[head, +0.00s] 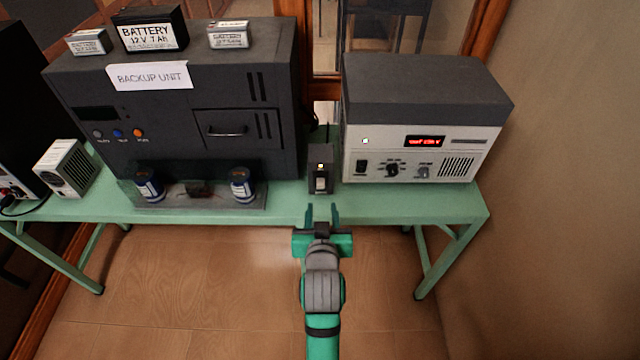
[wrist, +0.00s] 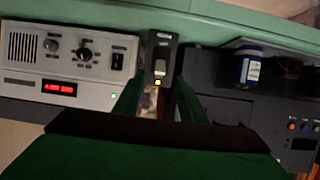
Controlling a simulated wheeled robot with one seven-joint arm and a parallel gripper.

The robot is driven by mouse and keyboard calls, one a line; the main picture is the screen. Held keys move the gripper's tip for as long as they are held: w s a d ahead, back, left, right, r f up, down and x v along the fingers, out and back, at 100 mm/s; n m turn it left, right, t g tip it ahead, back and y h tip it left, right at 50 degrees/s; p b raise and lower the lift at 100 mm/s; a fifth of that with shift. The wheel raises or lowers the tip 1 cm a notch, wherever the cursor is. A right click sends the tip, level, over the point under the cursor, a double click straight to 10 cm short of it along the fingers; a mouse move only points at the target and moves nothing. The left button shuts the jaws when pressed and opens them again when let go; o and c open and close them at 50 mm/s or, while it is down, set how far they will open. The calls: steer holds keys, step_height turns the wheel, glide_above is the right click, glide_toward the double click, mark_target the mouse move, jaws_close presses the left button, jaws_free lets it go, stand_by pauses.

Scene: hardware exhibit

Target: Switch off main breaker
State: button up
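The main breaker looks to be the small dark box (head: 320,169) on the green table, between the backup unit and the light-grey power supply. It has a pale switch lever and a lit orange-yellow light on top. It also shows in the wrist view (wrist: 161,62), between my fingers. My gripper (head: 322,212) is open and empty, in front of the box near the table's front edge, with its fingers pointing at it. A gap seems to remain between fingertips and box. I cannot tell surely which way the lever is set.
The power supply (head: 420,130) with a red display stands close on the right. The dark backup unit (head: 180,110) with batteries on top stands on the left. A clear tray (head: 200,198) with two blue cylinders sits in front of it. The green table (head: 400,205) is bare along its front right.

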mark_target(320, 186)
steer(key=x, duration=0.3)
steer(key=r+x, duration=0.1)
steer(key=x, duration=0.7)
steer(key=shift+w+a+r, duration=0.15)
steer(key=shift+w+r, duration=0.15)
steer(key=shift+w, duration=0.3)
jaws_close()
steer(key=shift+a, duration=0.1)
